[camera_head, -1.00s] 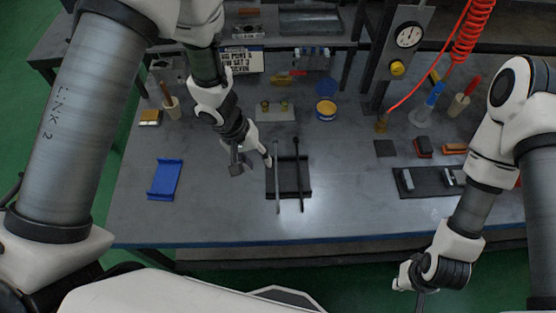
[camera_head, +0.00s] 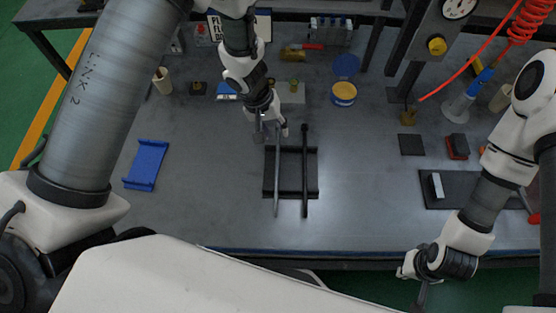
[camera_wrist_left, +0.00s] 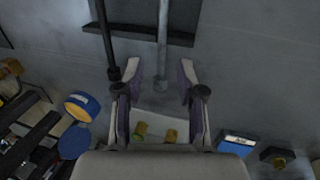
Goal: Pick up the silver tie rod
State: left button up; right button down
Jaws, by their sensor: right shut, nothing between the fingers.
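The silver tie rod (camera_head: 277,180) lies on a black rack (camera_head: 291,189), left of a parallel dark rod (camera_head: 305,178). My left gripper (camera_head: 272,131) is at the far end of the silver rod. In the left wrist view the left gripper (camera_wrist_left: 161,80) is open, and the end of the silver rod (camera_wrist_left: 162,45) shows between its fingertips. The dark rod (camera_wrist_left: 104,38) is outside the fingers, close to one fingertip. I cannot tell the height gap between fingers and rod. My right gripper (camera_head: 422,292) is shut and empty, in front of the table's near edge.
A blue holder (camera_head: 147,166) lies to the left. A yellow-rimmed container (camera_head: 343,94) and a light block with brass fittings (camera_head: 292,93) stand behind the rack. A dark tray (camera_head: 462,190) is at right. Table (camera_head: 215,200) is clear left of the rack.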

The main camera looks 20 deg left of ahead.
pick_arm(q)
jog(key=x, duration=0.2)
jog(key=shift+w+f, duration=0.15)
jog(key=shift+f, duration=0.2)
grip_shut()
jog(key=shift+r, duration=0.15)
